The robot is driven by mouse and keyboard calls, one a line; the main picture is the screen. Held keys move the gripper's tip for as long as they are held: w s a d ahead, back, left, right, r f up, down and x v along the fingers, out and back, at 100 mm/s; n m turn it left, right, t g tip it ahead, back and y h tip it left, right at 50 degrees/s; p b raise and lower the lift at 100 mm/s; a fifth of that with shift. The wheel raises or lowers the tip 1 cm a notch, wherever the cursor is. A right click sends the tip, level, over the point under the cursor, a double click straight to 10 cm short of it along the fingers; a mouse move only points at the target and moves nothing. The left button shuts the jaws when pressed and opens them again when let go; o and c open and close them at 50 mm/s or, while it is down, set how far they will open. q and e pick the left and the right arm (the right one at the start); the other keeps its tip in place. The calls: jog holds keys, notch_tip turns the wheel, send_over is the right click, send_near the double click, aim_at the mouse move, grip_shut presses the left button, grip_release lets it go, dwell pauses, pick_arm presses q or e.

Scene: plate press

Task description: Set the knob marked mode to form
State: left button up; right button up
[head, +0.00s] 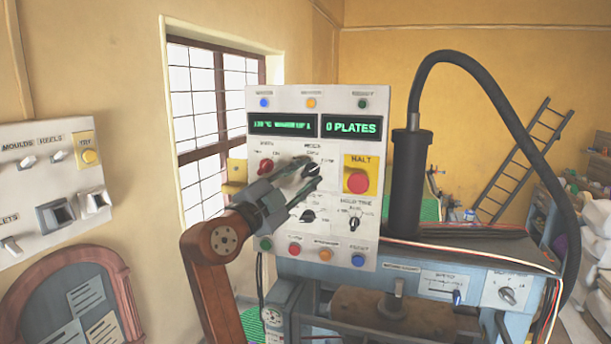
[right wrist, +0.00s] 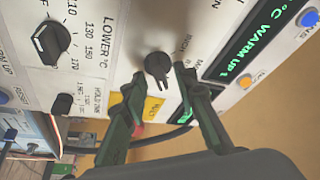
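The control panel (head: 290,235) faces me. The knob marked mode (right wrist: 157,67) is dark; in the head view my gripper mostly covers it, below the MODE lettering (head: 312,147). I cannot tell which setting it points to. My right gripper (head: 312,174) is at the panel front. In the right wrist view, my right gripper (right wrist: 158,78) is open, with one finger on each side of the knob; no firm contact can be made out. My left gripper is not in view.
A red knob (head: 266,166) is left of the gripper, a yellow-backed red HALT button (head: 358,182) right, and a dark lower knob (head: 308,216) beneath. The hold-time knob (head: 354,223) is lower right. The left display reads warm up; the right one (head: 352,127) reads 0 plates.

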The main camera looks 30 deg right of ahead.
jog(key=v, duration=1.2)
